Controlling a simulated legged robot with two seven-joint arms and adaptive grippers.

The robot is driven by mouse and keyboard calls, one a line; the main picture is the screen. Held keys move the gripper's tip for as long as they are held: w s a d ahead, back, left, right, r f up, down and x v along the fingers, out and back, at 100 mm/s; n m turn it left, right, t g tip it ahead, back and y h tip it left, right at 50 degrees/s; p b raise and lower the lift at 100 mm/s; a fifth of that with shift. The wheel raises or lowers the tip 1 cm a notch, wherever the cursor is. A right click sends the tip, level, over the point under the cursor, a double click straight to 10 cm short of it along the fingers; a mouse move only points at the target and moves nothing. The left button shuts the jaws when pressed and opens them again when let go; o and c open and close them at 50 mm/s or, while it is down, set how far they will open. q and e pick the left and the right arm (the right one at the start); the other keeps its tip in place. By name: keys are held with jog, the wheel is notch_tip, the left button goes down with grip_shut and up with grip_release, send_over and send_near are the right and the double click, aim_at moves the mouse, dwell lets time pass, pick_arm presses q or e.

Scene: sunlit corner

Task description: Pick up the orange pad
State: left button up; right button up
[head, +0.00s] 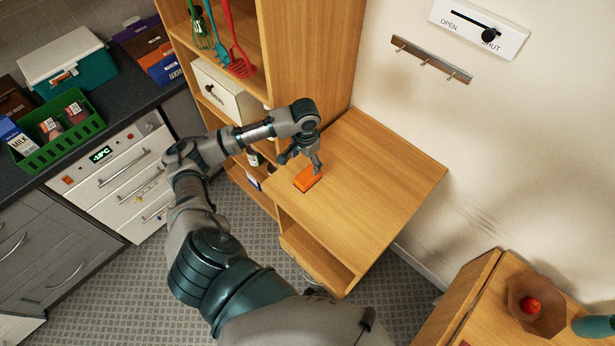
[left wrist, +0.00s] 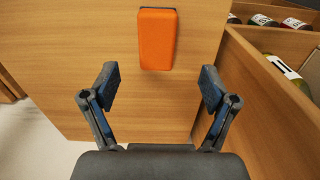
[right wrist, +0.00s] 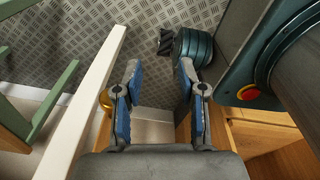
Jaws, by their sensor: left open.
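The orange pad (head: 307,178) lies on the wooden desk top (head: 375,180), near its left edge beside the tall shelf. In the left wrist view the orange pad (left wrist: 156,40) is a rounded block with a dark underside, ahead of the fingers. My left gripper (head: 312,163) is right by the pad in the head view; its open fingers (left wrist: 155,88) have nothing between them, and the pad is beyond their tips. My right gripper (right wrist: 158,80) shows only in its own wrist view, with fingers apart and empty.
A tall wooden shelf (head: 335,50) stands behind the desk, holding hanging utensils (head: 235,50). Bottles (left wrist: 290,70) lie in a wooden compartment close to the pad. A wooden bowl (head: 520,318) with a red fruit is at lower right. The desk's right part is clear.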

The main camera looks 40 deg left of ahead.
aim_at(308, 175)
pick_arm(q)
jog(key=f, duration=0.4)
jog(key=shift+w+d+f, duration=0.15)
jog(key=shift+w+f, duration=0.05)
jog(key=shift+w, duration=0.05)
notch_tip(308, 175, down, 6)
jog(key=shift+r+p, duration=0.15)
jog(key=shift+p, duration=0.15)
jog(key=shift+d+r, duration=0.1)
jog(key=c, duration=1.2)
